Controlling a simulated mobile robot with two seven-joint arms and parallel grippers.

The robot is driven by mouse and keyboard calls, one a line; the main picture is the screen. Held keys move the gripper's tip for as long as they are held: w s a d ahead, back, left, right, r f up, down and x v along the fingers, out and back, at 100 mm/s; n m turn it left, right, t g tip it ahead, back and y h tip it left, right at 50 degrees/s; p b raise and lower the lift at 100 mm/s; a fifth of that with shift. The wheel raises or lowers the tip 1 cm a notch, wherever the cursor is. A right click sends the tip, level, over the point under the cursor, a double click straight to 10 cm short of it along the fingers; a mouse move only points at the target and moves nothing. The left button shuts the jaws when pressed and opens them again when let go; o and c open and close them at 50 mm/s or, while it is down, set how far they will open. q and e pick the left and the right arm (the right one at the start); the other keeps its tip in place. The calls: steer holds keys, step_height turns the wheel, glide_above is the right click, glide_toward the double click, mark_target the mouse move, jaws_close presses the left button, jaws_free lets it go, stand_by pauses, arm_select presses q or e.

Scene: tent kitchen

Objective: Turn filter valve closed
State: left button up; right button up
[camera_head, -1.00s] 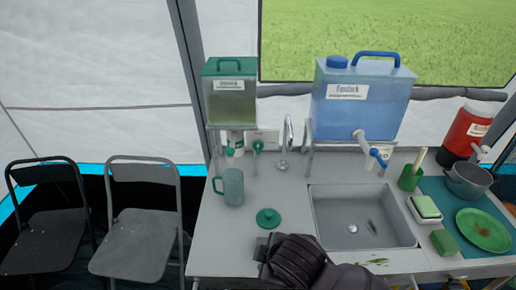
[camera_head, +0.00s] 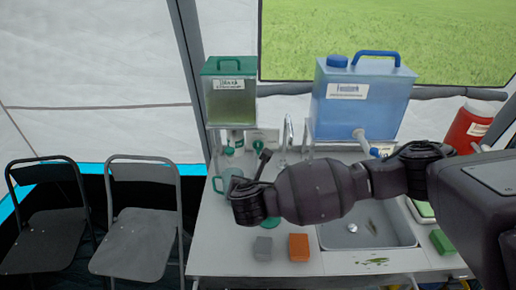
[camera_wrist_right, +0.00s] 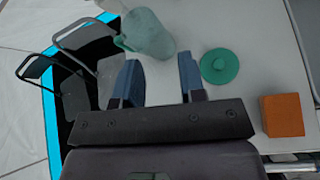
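A green-lidded tank (camera_head: 229,98) stands on a raised stand at the back of the counter in the head view. Small green valve fittings (camera_head: 229,151) show below it; their handle position is too small to tell. A blue tank (camera_head: 358,95) with a pale tap (camera_head: 361,138) stands to its right; my right arm partly covers that tap's end. My right gripper (camera_wrist_right: 159,77) is over the counter's left part, in front of the green-lidded tank. Its two blue-grey fingers are apart with nothing between them. My left gripper is not in view.
A greenish mug (camera_wrist_right: 150,36) and a round green lid (camera_wrist_right: 219,66) are near the right gripper. Grey (camera_head: 262,249) and orange (camera_head: 299,247) blocks lie at the counter's front. A sink (camera_head: 345,238) and red container (camera_head: 468,128) are to the right. Folding chairs (camera_head: 143,215) stand left.

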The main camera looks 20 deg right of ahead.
mark_target(258, 147)
steer(key=w+d+r+n+t+h, duration=0.1)
steer(key=w+d+r+n+h, duration=0.1)
steer(key=w+d+r, duration=0.3)
steer(key=shift+a+f+p+x, duration=0.1)
steer(key=shift+a+p+x, duration=0.1)
steer(key=shift+x, duration=1.7)
steer(key=shift+a+f+p+x, duration=0.1)
steer(key=shift+a+f+x, duration=0.1)
steer(key=shift+x, duration=1.65)
steer(key=shift+a+f+p+x, duration=0.1)
steer(key=shift+a+p+x, duration=0.1)
steer(key=shift+x, duration=1.7)
steer(key=shift+r, duration=0.15)
jaws_close()
